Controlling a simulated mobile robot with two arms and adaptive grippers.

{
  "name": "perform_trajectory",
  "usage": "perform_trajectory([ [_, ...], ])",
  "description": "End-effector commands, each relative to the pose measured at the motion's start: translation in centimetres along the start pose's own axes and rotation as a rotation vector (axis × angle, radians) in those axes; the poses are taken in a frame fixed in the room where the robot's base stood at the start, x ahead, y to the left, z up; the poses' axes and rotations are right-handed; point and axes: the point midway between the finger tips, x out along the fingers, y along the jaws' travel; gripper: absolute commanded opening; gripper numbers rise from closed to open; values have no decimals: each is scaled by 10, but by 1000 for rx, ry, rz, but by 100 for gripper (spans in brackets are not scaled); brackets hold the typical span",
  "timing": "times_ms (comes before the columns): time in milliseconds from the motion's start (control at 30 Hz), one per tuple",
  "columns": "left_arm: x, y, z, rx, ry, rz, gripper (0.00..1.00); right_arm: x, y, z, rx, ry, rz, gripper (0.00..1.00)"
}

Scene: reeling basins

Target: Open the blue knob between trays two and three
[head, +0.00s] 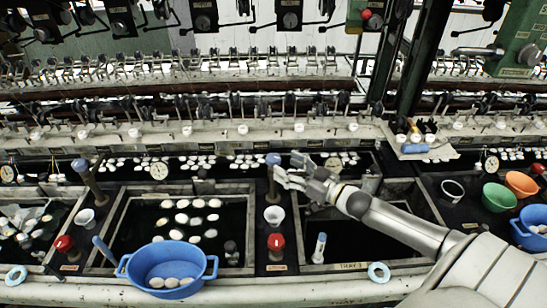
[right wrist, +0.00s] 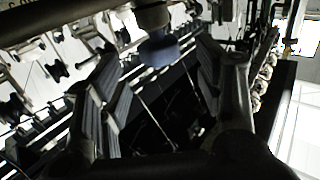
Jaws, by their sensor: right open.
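The blue knob (head: 273,159) tops a brown post between the cocoon-filled middle tray (head: 112,232) and the tray marked tray 3 (head: 350,266). My right gripper (head: 284,172) reaches in from the right, fingers open, close beside the knob. In the right wrist view the knob (right wrist: 160,51) shows between the spread fingers of the gripper (right wrist: 155,65), near their tips. I cannot tell whether either finger touches it. My left gripper is not in view.
A white cup (head: 274,215) and a red knob (head: 276,242) stand below the post. A blue basin (head: 165,264) sits at the front of the middle tray. Another blue knob (head: 80,165) is at the left. Reeling machinery runs along the back.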

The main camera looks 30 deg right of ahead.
Motion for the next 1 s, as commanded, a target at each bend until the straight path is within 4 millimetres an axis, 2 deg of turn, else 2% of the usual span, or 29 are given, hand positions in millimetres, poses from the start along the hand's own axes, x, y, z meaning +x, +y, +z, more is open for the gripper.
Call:
perform_trajectory([
  [200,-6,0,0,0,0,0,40,30,0,-3,-1,3,1,61],
  [433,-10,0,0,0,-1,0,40,52,0,-2,0,2,0,61],
  [867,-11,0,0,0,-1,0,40,59,0,0,0,0,-1,61],
  [900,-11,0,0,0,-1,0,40,59,0,0,0,0,-1,60],
  [1000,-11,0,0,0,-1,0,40,59,0,0,0,0,-1,47],
])
